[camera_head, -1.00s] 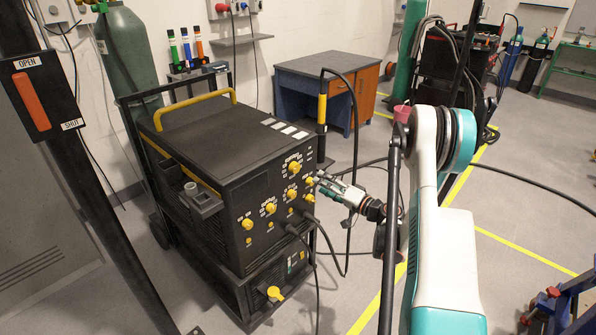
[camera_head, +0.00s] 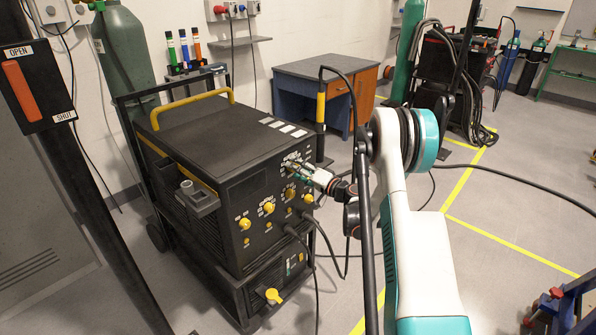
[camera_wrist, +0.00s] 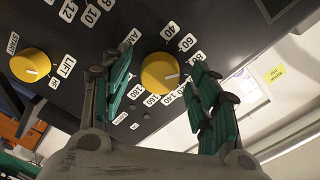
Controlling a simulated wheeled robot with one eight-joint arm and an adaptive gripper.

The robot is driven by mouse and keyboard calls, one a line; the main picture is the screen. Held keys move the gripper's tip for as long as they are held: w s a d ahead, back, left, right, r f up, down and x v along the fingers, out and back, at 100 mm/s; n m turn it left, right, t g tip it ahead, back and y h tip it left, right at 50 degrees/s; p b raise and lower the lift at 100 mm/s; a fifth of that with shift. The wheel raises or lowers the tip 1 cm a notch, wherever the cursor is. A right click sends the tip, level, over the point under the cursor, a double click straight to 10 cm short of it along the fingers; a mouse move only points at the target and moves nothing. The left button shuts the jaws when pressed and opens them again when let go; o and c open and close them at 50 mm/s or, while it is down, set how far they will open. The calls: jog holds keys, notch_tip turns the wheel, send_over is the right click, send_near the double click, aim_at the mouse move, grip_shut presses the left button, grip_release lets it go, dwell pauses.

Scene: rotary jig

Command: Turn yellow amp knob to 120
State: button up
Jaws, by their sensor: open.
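The yellow amp knob (camera_wrist: 160,70) is on the dark panel of the welding machine (camera_head: 215,125), with an AMP label at its upper left and number labels around it. A pale mark shows on its lower right side, toward the higher numbers; the exact reading is unclear. My gripper (camera_wrist: 163,62) is open, with one green-padded finger on each side of the knob. A gap shows on the right; I cannot tell whether the left finger touches. In the head view my gripper (camera_head: 296,168) is at the panel's upper right and hides this knob.
Another yellow knob (camera_wrist: 30,65), labelled START and LIFT, is at the left in the wrist view.

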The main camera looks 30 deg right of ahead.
jog(key=shift+c, duration=0.2)
jog(key=c, duration=1)
jog(key=m, duration=1.2)
jog(key=o, duration=1)
